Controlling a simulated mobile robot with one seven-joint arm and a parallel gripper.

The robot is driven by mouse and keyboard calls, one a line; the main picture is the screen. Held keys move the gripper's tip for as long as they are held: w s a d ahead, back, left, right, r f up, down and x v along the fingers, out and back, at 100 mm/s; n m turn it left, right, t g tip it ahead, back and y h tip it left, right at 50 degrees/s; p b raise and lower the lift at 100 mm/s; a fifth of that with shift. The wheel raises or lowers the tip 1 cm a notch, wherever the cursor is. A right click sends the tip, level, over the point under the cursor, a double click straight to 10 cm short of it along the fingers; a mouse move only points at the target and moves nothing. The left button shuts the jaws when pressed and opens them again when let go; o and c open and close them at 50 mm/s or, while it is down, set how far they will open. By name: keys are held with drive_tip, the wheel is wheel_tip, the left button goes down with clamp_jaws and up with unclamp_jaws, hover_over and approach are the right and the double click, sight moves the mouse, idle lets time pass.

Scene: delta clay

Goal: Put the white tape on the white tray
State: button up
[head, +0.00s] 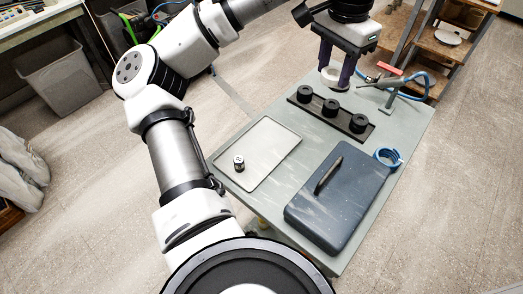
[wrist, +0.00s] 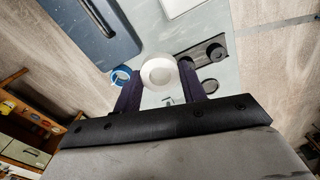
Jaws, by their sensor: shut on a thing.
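The white tape (head: 331,76) is a small white roll, held between the fingers of my gripper (head: 338,72) above the far part of the grey-green table. My gripper is shut on it. The white tray (head: 268,143) lies flat on the left part of the table, left of and nearer than my gripper. A small dark and silver cylinder (head: 239,162) stands on the tray near its front left. Part of the tray (wrist: 180,5) shows at the top of the wrist view.
A clamp-like tool (head: 392,83) stands at the far right.

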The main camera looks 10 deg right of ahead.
drive_tip(key=b, duration=0.4)
hover_over(256, 153)
drive_tip(key=d, duration=0.1)
drive_tip(key=a, duration=0.1)
wheel_tip(256, 153, down, 20)
drive_tip(key=shift+b, duration=1.2)
drive_tip(key=shift+f, duration=0.15)
drive_tip(key=o, duration=0.9)
drive_tip(key=shift+c, duration=0.2)
drive_tip(key=shift+o, duration=0.4)
